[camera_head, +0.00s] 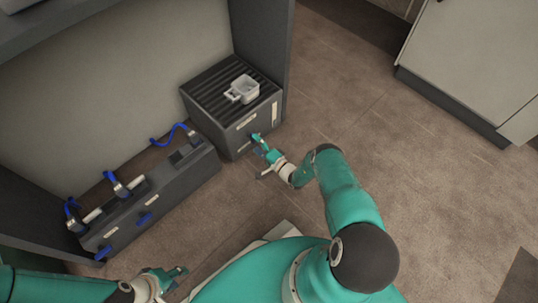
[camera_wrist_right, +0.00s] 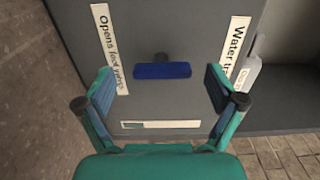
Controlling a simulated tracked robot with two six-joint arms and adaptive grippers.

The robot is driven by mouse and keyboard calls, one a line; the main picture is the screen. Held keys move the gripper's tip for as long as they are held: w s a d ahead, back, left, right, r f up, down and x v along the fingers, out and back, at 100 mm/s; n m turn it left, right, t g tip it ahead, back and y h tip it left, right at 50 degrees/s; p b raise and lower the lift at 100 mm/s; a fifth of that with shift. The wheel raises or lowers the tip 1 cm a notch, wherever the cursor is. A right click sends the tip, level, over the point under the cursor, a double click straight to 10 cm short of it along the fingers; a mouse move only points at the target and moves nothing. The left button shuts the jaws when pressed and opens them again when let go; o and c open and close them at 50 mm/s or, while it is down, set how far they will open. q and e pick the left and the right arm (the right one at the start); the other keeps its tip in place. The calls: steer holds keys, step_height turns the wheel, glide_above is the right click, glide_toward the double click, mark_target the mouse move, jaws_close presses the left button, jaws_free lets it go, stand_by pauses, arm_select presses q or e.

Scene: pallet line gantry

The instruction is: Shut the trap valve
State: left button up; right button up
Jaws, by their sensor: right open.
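The dark grey water trap box (camera_head: 225,125) stands on the floor by the bay's right wall. My right gripper (camera_wrist_right: 162,90) is open in front of that face, one finger to each side of the handle, with no contact visible. In the head view, my right gripper (camera_head: 263,148) is at the box front and largely hides the handle. My left gripper (camera_head: 178,275) is low, away from the box; its jaws are unclear.
A light cabinet (camera_head: 470,60) stands at the upper right. Floor to the right is clear.

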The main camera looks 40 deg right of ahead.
steer(key=s, duration=0.9)
steer(key=shift+d, duration=0.35)
steer(key=shift+s+f, duration=0.1)
